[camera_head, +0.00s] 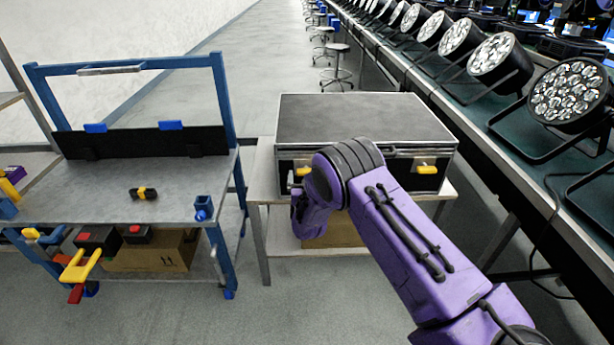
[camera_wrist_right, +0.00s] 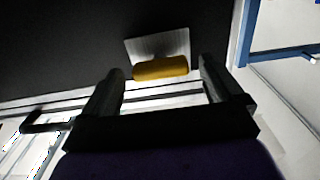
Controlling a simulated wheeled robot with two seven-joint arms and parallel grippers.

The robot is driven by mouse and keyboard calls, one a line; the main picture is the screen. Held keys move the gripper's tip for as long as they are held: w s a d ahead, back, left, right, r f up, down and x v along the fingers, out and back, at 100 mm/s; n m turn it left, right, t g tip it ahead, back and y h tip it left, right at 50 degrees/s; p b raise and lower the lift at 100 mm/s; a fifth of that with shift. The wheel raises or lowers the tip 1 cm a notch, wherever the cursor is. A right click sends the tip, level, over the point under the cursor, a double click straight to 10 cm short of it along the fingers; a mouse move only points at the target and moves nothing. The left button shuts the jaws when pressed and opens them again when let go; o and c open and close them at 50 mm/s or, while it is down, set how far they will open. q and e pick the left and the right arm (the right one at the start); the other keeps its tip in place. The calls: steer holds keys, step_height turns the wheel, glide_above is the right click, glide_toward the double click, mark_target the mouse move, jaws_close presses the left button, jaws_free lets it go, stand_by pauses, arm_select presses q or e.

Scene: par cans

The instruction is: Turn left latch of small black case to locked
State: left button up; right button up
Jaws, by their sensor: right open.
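The black case (camera_head: 365,118) with silver edges stands closed on a low table. Its left latch, a yellow handle, peeks out beside my purple wrist in the head view (camera_head: 302,171). In the right wrist view the yellow latch handle (camera_wrist_right: 160,69) lies sideways across a silver plate on the dark case wall. My right gripper (camera_wrist_right: 162,72) is open, with one finger to each side of the handle and no clear contact. In the head view my right wrist hides most of the fingers. The case's right latch (camera_head: 427,169) is also yellow. My left gripper is out of view.
A long bench (camera_head: 470,98) with several stage lights runs along the right. The grey floor (camera_head: 200,315) in front is clear.

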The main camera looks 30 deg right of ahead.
steer(key=shift+w+d, duration=0.3)
steer(key=shift+w, duration=0.15)
steer(key=c, duration=1.1)
steer(key=shift+o, duration=0.3)
steer(key=shift+f+m+b, duration=0.15)
steer(key=shift+m+b, duration=3.7)
steer(key=shift+m, duration=5.05)
